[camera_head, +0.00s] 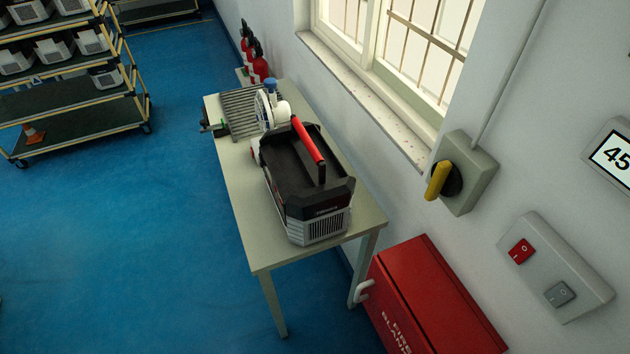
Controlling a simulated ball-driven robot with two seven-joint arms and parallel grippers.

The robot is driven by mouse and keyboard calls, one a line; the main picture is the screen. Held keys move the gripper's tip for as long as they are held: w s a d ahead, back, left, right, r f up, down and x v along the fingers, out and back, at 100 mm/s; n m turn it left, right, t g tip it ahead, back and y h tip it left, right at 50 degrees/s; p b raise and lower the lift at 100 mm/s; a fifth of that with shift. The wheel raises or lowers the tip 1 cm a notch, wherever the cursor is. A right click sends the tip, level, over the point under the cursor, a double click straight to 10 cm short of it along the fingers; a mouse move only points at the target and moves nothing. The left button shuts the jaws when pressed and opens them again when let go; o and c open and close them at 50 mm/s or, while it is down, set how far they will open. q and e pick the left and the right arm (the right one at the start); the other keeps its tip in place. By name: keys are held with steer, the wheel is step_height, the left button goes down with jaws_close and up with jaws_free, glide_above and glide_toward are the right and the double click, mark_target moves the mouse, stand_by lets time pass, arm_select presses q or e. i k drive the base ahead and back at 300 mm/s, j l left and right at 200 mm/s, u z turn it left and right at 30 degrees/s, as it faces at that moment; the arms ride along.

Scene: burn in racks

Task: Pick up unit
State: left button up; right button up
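Several small white-and-grey units (53,50) stand on the shelves of a rack at the upper left; one unit (106,77) sits apart at the right end of a middle shelf. Some are cut off by the picture's edge. A black and grey case (318,212) with a red bar handle (308,139) stands upright on the table (240,200). Which of these the task calls the unit, I cannot tell. Neither of my grippers shows in the head view.
Red extinguishers (259,66) stand by the wall. A red fire blanket box (430,300) and wall switches are at right. Blue floor (130,240) is clear between rack (75,123) and table.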

mark_target(310, 213)
steer(key=i+j+z, duration=0.15)
steer(key=j+z, duration=0.15)
steer(key=i+j+z, duration=0.1)
steer(key=j+z, duration=0.25)
steer(key=j, duration=0.2)
steer(key=i+j+z, duration=0.1)
steer(key=j+z, duration=0.2)
steer(key=j, duration=0.15)
